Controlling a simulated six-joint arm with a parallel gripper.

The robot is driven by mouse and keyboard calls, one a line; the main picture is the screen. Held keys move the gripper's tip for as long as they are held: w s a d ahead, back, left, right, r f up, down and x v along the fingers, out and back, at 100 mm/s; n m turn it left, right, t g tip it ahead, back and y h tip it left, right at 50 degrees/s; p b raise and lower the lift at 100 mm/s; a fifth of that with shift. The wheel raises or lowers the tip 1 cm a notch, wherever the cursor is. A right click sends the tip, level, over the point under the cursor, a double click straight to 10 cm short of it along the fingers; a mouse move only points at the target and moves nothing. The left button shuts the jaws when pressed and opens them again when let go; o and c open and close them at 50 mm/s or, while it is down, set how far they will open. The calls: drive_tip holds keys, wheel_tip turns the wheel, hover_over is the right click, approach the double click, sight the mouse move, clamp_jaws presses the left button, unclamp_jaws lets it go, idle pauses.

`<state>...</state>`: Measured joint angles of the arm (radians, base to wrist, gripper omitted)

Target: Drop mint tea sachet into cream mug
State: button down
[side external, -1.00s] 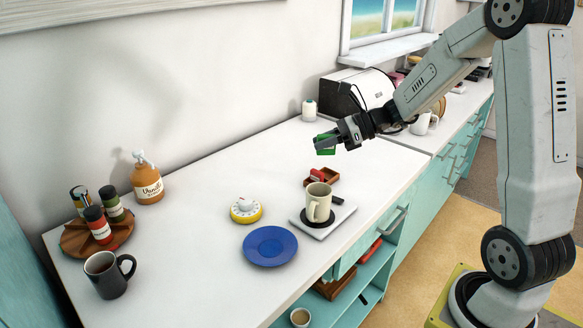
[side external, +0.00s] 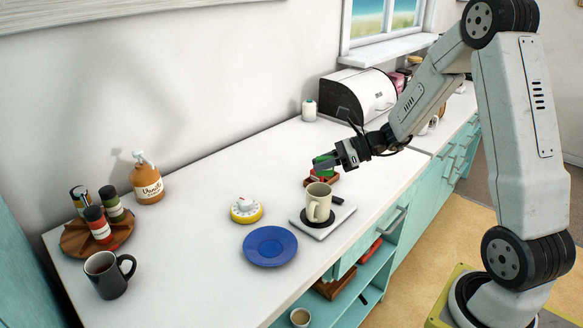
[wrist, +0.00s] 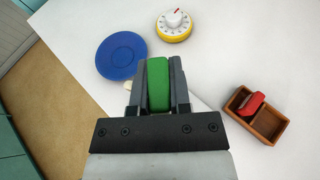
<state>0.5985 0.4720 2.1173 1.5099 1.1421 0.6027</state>
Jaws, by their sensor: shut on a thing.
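The cream mug (side external: 318,203) stands upright on a black disc on a grey scale (side external: 323,219). In the wrist view the mug is almost wholly hidden behind my gripper; only a small pale bit shows at its left. My gripper (side external: 325,165) is shut on a green sachet (side external: 322,158), which I take for the mint tea sachet. The sachet also shows between the two fingers in the wrist view (wrist: 158,85). In the side view my gripper is above and slightly behind the mug, with the sachet clear of its rim.
A wooden box (wrist: 257,118) with a red sachet (wrist: 251,103) lies close to the mug. A blue plate (side external: 270,246) and a yellow-based timer (side external: 246,210) lie left of it. A dark mug (side external: 107,275) stands far left. The counter between them is clear.

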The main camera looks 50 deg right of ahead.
drive_tip(key=shift+c, duration=2.4)
unclamp_jaws()
drive_tip(key=shift+s+d+r, duration=0.1)
drive_tip(key=v, duration=0.7)
drive_tip(key=shift+s+d, duration=0.15)
drive_tip(key=shift+s, duration=0.05)
